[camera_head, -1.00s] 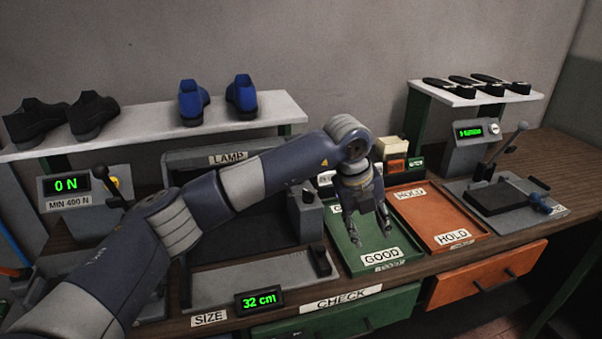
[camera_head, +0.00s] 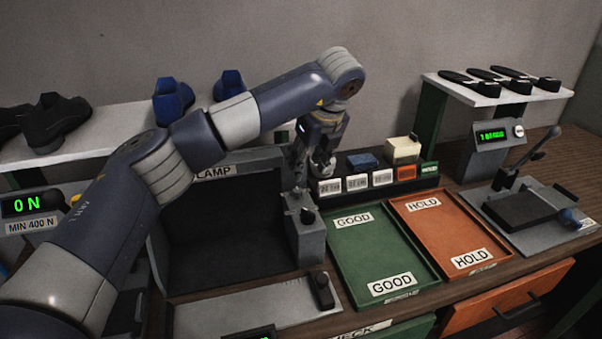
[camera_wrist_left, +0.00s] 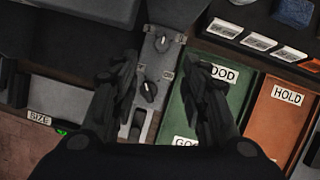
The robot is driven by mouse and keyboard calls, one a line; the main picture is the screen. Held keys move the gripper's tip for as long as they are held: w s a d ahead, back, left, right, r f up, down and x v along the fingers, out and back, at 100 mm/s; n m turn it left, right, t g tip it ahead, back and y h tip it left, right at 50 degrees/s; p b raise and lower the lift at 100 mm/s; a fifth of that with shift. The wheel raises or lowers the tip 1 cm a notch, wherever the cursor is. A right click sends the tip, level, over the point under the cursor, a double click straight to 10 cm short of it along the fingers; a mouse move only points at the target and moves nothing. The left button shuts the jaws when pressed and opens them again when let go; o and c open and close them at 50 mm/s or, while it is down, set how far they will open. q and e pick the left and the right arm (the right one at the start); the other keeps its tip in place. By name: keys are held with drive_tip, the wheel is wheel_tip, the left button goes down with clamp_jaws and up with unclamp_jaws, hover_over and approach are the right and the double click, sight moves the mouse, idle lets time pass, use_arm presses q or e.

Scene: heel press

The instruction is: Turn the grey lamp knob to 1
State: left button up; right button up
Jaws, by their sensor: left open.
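The black lamp booth (camera_head: 225,225) carries a LAMP sign. A narrow grey control box (camera_head: 306,240) stands at its right side. The wrist view shows two knobs with white pointer marks on this box: a far knob (camera_wrist_left: 162,43) and a nearer dark knob (camera_wrist_left: 150,90). The dark knob also shows in the head view (camera_head: 308,215). The far one is largely hidden there by my gripper. My left gripper (camera_head: 311,176) points down above the rear of the box. In the wrist view its open fingers (camera_wrist_left: 166,66) lie either side of the box, with nothing between them.
A green GOOD tray (camera_head: 375,255) and an orange HOLD tray (camera_head: 440,235) lie right of the box. A dark rack with labelled blocks (camera_head: 375,182) stands behind them, close to my gripper. A shoe shelf (camera_head: 100,140) runs behind the booth.

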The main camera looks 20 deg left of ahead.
sight(299, 190)
use_arm(q)
drive_tip(key=p+x, duration=0.3)
drive_tip(key=x, duration=0.4)
drive_tip(key=shift+w+a+f, duration=0.2)
drive_tip(key=shift+w+f, duration=0.05)
drive_tip(key=x, duration=0.2)
drive_tip(key=shift+w+f, duration=0.25)
drive_tip(key=shift+a+f+p, duration=0.1)
drive_tip(key=shift+f+p, duration=0.2)
drive_tip(key=shift+c, duration=0.2)
drive_tip(key=c, duration=0.9)
clamp_jaws()
use_arm(e)
drive_tip(key=r, duration=0.1)
drive_tip(key=s+r, duration=0.1)
drive_tip(key=r, duration=0.1)
drive_tip(key=shift+r, duration=0.15)
